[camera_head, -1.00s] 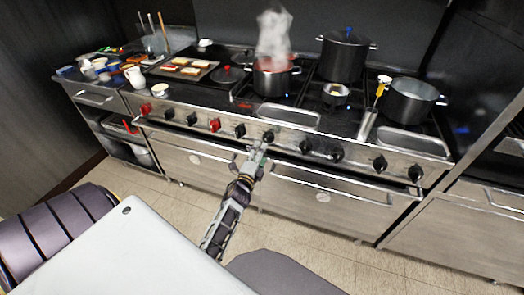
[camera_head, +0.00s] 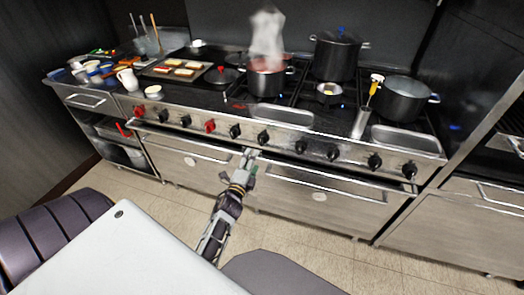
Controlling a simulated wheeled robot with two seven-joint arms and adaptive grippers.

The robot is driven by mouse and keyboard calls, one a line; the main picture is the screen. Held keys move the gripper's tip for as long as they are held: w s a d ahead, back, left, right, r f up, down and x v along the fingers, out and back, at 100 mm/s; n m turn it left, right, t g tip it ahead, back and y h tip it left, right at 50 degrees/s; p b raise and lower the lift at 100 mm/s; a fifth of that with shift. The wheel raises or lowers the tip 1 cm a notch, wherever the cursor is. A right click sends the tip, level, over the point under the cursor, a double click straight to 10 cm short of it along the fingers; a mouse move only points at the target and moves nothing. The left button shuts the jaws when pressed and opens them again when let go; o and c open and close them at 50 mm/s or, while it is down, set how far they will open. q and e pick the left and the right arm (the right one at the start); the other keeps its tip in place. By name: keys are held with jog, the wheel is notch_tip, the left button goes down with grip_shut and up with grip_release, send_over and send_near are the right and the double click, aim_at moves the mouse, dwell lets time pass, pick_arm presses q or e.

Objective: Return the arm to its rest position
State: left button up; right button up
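One arm of mine reaches up from the bottom middle; I take it for the right one. Its gripper (camera_head: 249,160) is in front of the stove (camera_head: 330,160), just below the knob row by the oven door's upper edge. It covers a little of the stove front. I see nothing held in it, but the fingertips are too small to tell whether they are open or shut. A black knob (camera_head: 263,138) is just above and right of the fingertips, seemingly apart from them. My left gripper is not in view.
A steaming pot (camera_head: 266,83), a tall black pot (camera_head: 336,60) and a wide pot (camera_head: 402,102) stand on the stove. The floor (camera_head: 310,245) before the stove is clear.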

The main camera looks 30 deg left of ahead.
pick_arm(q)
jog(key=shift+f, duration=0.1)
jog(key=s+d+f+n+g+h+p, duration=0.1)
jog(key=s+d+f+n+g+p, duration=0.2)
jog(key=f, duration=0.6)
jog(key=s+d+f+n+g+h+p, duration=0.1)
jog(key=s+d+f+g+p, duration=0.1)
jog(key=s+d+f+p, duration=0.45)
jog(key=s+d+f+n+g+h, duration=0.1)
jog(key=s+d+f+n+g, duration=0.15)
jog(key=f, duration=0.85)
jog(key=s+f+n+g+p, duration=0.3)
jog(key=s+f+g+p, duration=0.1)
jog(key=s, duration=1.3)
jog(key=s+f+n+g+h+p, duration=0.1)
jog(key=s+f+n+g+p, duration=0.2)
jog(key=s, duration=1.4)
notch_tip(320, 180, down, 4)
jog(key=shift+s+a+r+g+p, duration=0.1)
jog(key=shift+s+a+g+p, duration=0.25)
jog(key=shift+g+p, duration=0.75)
pick_arm(e)
jog(key=s+a+r, duration=0.2)
jog(key=r, duration=0.6)
jog(key=s+a+r, duration=0.3)
jog(key=r, duration=0.6)
jog(key=shift+s+a+r+g+y, duration=0.15)
jog(key=shift+s+a+g+y, duration=0.1)
jog(key=shift+g+y, duration=0.05)
